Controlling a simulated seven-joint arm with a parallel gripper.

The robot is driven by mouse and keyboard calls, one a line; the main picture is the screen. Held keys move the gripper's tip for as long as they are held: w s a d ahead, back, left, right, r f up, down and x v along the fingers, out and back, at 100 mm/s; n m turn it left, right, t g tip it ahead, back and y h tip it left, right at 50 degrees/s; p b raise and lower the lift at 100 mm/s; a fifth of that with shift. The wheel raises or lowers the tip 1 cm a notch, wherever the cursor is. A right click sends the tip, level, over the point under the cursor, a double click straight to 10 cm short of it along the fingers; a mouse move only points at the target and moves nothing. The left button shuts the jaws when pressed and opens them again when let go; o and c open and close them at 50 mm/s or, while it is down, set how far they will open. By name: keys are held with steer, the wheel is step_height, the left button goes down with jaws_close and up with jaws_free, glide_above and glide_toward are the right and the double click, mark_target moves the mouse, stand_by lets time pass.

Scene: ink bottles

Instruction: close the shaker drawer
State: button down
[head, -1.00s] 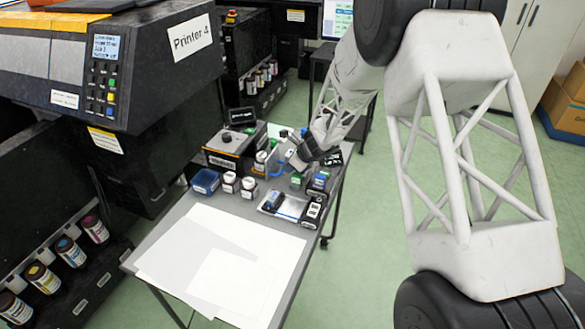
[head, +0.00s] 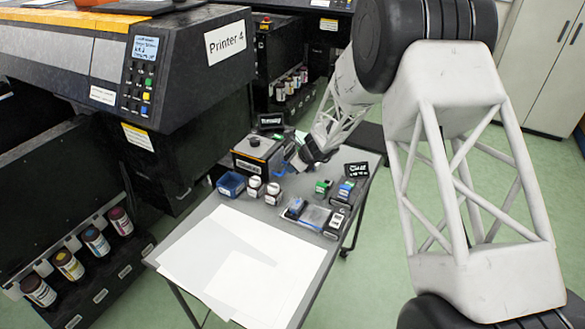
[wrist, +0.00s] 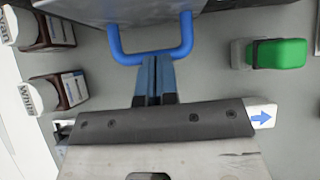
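The shaker is a black box (head: 257,152) with a round knob on top, at the back left of the cart in the head view. Its blue U-shaped handle (wrist: 152,58) sticks out from a grey edge at the top of the wrist view. My gripper (wrist: 154,60) has its two blue-grey fingers together, with only a thin line between them. The fingertips meet the handle's outer bar; I cannot tell whether they press on it. In the head view my gripper (head: 296,164) is at the shaker's right side. How far the drawer is out is unclear.
Two white-capped bottles (head: 264,190) and a blue tray (head: 230,184) stand in front of the shaker. A green stamp-like block (wrist: 276,54) is to the right of the fingers. White sheets (head: 245,262) cover the cart's front. Printer 4 (head: 180,65) stands left.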

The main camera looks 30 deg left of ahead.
steer(key=shift+s, duration=0.1)
steer(key=d, duration=0.1)
steer(key=d+r, duration=0.1)
steer(key=d, duration=0.2)
steer(key=shift+w+d+r, duration=0.2)
steer(key=shift+r, duration=0.05)
steer(key=v, duration=0.9)
steer(key=shift+d+r, duration=0.1)
